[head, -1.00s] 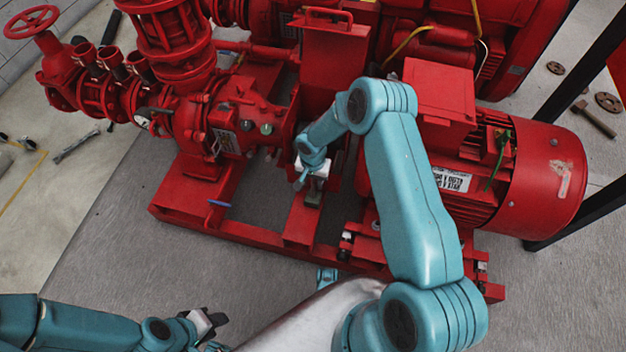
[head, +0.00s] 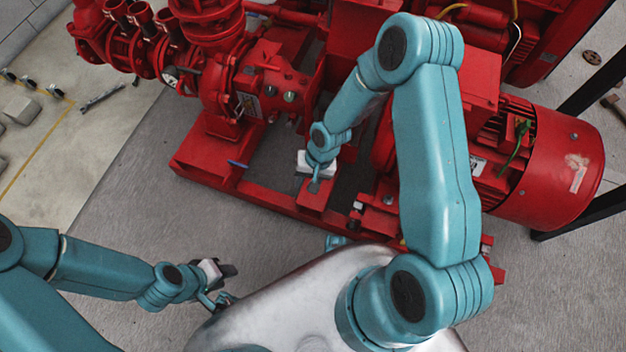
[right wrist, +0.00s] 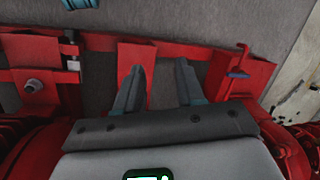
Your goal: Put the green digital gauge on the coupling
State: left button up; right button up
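I cannot make out a green digital gauge for certain. A small black panel with a green rim and white display (right wrist: 149,175) shows at the bottom edge of the right wrist view, cut off, against my gripper's housing; I cannot tell whether it is the gauge. The coupling, between the pump (head: 265,85) and the motor (head: 545,160), is hidden or not distinguishable behind my right arm. My right gripper (right wrist: 160,72) is open and empty, pointing down over the red base frame; it also shows in the head view (head: 315,183). My left gripper (head: 228,284) is over the floor, away from the pumpset.
The red base frame (head: 265,197) has a blue lever (head: 238,163) on its near side. A green item (head: 517,140) is on the motor. A wrench (head: 103,96) lies on the floor at left. Grey floor (head: 125,195) in front is clear.

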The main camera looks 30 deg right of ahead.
jog(key=s+a+n, duration=0.3)
jog(key=s+a, duration=0.2)
jog(key=s, duration=0.7)
jog(key=shift+s+a+n+y, duration=0.15)
jog(key=shift+a+n+y, duration=0.15)
jog(key=shift+a, duration=0.1)
jog(key=shift+r, duration=0.1)
